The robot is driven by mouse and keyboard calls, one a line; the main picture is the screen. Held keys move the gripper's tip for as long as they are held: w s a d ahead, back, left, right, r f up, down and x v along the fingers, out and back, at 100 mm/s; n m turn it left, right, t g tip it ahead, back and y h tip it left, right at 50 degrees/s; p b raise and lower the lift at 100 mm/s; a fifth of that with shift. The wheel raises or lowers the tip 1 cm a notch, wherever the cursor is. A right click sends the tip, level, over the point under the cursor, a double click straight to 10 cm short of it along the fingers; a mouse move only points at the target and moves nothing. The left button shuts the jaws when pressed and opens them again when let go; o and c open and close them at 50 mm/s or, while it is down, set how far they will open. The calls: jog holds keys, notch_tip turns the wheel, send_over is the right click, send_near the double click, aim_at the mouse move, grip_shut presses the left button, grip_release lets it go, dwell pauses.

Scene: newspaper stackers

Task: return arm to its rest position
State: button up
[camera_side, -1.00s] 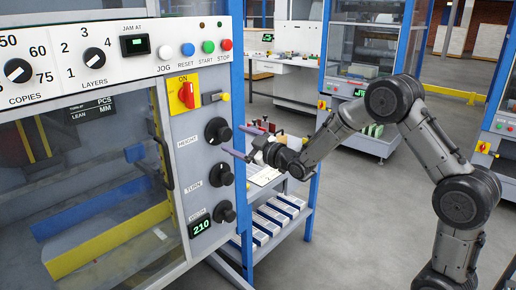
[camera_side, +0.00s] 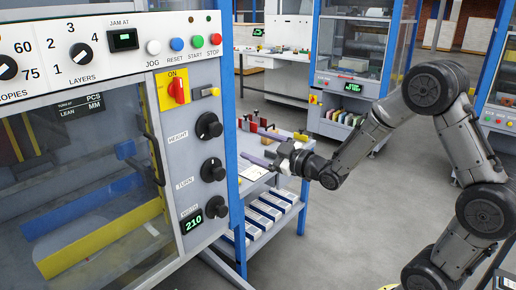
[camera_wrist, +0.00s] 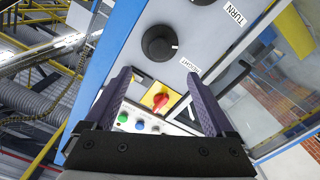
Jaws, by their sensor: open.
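My gripper (camera_side: 250,143) is open and empty in the side view. Its two purple fingers point left toward the stacker's control panel (camera_side: 187,130), apart from it, to the right of the height knob (camera_side: 209,125). In the wrist view my gripper (camera_wrist: 157,76) shows both fingers spread with nothing between them. Beyond them, the red switch (camera_wrist: 160,100) on its yellow plate and a black knob (camera_wrist: 159,43) appear upside down. My arm is bent, with its links reaching in from the right of the side view.
A low shelf unit (camera_side: 262,232) with white stacks stands under my gripper. A blue post (camera_side: 230,130) edges the panel. The clear cabinet door (camera_side: 90,180) is at left. Another machine (camera_side: 350,75) stands behind. The floor (camera_side: 320,235) between shelf and arm is open.

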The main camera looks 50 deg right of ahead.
jog(key=s+a+r, duration=0.3)
jog(key=s+r, duration=0.1)
jog(key=r, duration=0.3)
jog(key=s+a+r, duration=0.3)
jog(key=s+r, duration=0.1)
jog(key=r, duration=0.4)
jog(key=s+f+m+g, duration=0.3)
jog(key=s+f+g, duration=0.3)
jog(key=s, duration=0.5)
jog(key=s+a+f+m+g, duration=0.1)
jog(key=s+f+m+g, duration=0.2)
jog(key=s+f+g, duration=0.3)
jog(key=s+f, duration=0.3)
jog(key=s, duration=0.3)
jog(key=shift+a+f, duration=0.3)
jog(key=shift+f, duration=0.05)
